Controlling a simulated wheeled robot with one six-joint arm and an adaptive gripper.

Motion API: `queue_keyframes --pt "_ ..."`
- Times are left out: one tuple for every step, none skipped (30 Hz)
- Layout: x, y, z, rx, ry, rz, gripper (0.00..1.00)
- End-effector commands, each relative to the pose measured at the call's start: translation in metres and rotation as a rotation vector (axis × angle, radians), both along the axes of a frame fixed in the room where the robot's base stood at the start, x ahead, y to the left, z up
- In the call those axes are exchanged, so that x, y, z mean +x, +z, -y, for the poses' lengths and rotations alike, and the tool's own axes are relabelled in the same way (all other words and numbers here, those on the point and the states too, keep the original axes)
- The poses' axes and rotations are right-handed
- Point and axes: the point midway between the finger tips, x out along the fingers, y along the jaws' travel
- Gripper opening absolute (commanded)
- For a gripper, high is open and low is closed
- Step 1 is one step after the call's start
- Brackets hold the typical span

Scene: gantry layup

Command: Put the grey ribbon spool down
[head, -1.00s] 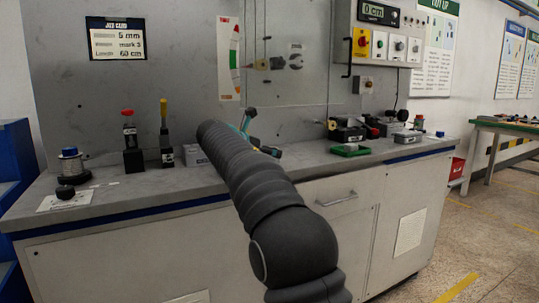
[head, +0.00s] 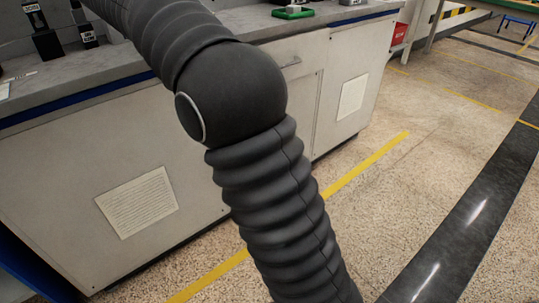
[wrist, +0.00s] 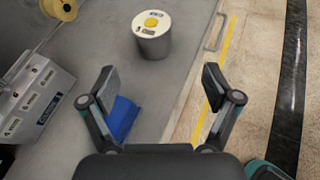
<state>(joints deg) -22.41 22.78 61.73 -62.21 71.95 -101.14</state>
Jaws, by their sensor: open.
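A grey cylinder (wrist: 153,42) with a pale top and a yellow centre stands upright on the bench top in the wrist view; it looks like the grey ribbon spool. My gripper (wrist: 158,82) is open, its fingers wide apart with nothing held between them. The cylinder is beyond the fingertips, toward the top of the picture, and apart from them. In the head view my arm runs off the top left, so my gripper is out of that picture.
A blue object (wrist: 122,118) lies beside the left finger. A yellow spool (wrist: 60,8) and a labelled grey box (wrist: 36,98) are at left. The bench edge drops to floor at right. A green tray (head: 293,12) sits on the bench; open floor (head: 400,185) lies right.

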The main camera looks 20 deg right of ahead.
Motion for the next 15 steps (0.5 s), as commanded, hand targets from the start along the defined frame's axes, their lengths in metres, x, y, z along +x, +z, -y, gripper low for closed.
queue_keyframes --pt "-0.011 0.001 0.009 0.050 -0.020 0.017 0.89" --pt "-0.018 0.000 0.015 0.090 -0.035 0.030 0.89" --pt "-0.030 -0.003 0.023 0.153 -0.060 0.049 0.89" --pt "-0.039 -0.006 0.029 0.204 -0.081 0.065 0.89" --pt "-0.050 -0.009 0.036 0.258 -0.106 0.082 0.89" --pt "-0.065 -0.014 0.044 0.333 -0.143 0.105 0.89" --pt "-0.076 -0.018 0.049 0.389 -0.171 0.122 0.89" --pt "-0.088 -0.023 0.054 0.446 -0.201 0.139 0.89" --pt "-0.104 -0.029 0.061 0.519 -0.243 0.162 0.89" --pt "-0.116 -0.034 0.065 0.574 -0.276 0.179 0.89" --pt "-0.128 -0.039 0.070 0.629 -0.312 0.198 0.89" --pt "-0.145 -0.046 0.075 0.701 -0.360 0.222 0.89" --pt "-0.157 -0.052 0.078 0.754 -0.396 0.240 0.89" --pt "-0.170 -0.058 0.081 0.808 -0.437 0.258 0.89" --pt "-0.188 -0.066 0.085 0.878 -0.490 0.283 0.89"
